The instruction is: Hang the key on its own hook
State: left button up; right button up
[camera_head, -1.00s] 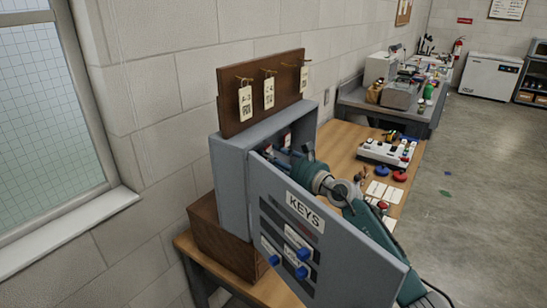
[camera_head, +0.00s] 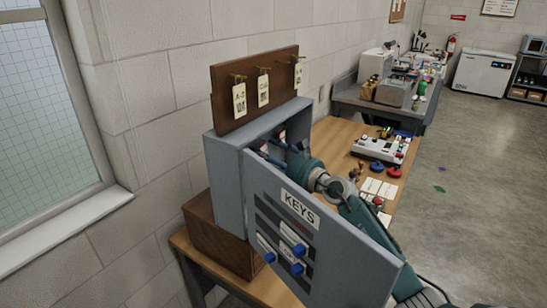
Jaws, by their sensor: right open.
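A grey key cabinet (camera_head: 228,190) stands on a wooden box, its door marked KEYS (camera_head: 300,206) swung open toward me. My right gripper (camera_head: 274,150) reaches inside the cabinet from the right; the door and cabinet walls hide part of it. Small red and white items (camera_head: 281,134) show dimly inside near the gripper; I cannot make out the key or its hook. A brown board (camera_head: 226,84) above the cabinet carries hooks with white tags (camera_head: 263,91). My left gripper is not in view.
The open door blocks the near side of the cabinet.

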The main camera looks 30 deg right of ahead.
jog(key=s+d, duration=0.2)
jog(key=s, duration=0.9)
jog(key=shift+s+r, duration=0.15)
jog(key=shift+s, duration=0.2)
